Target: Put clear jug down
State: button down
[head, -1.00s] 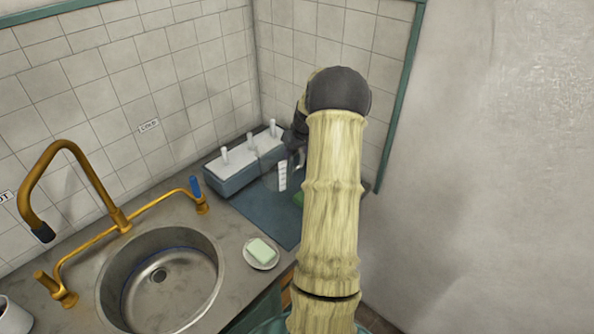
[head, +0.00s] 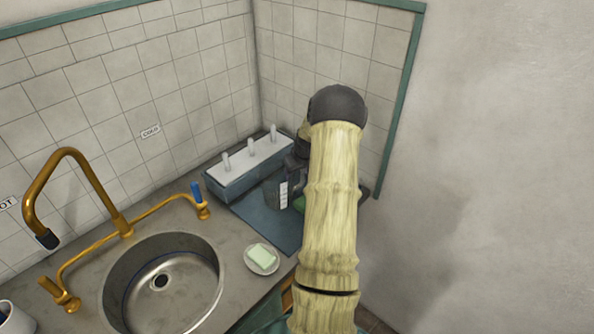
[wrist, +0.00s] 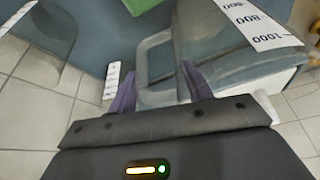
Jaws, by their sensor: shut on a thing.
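The clear jug (head: 272,194) is see-through, with a white scale strip; in the head view it is over or on the dark blue mat (head: 265,222), and I cannot tell whether its base touches. In the wrist view the jug (wrist: 262,75) fills the upper right, its scale reading up to 1000. My gripper (wrist: 160,88) is shut on the jug, its purple fingers either side of what looks like the handle. In the head view my gripper (head: 297,168) is mostly hidden behind my arm.
A blue rack with a white top and white pegs (head: 238,180) stands against the wall, close behind the jug. A green item (head: 299,203) lies right of the jug, partly hidden. A soap dish (head: 262,259), sink (head: 165,285) and brass tap (head: 120,222) are at left.

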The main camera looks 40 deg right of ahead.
jog(key=c, duration=0.6)
grip_release()
jog(key=shift+s+r, duration=0.2)
jog(key=shift+r, duration=0.4)
jog(key=b+v, duration=0.2)
jog(key=v, duration=0.8)
jog(key=shift+s+a+r, duration=0.1)
jog(key=shift+s+r, duration=0.1)
jog(key=shift+r, duration=0.15)
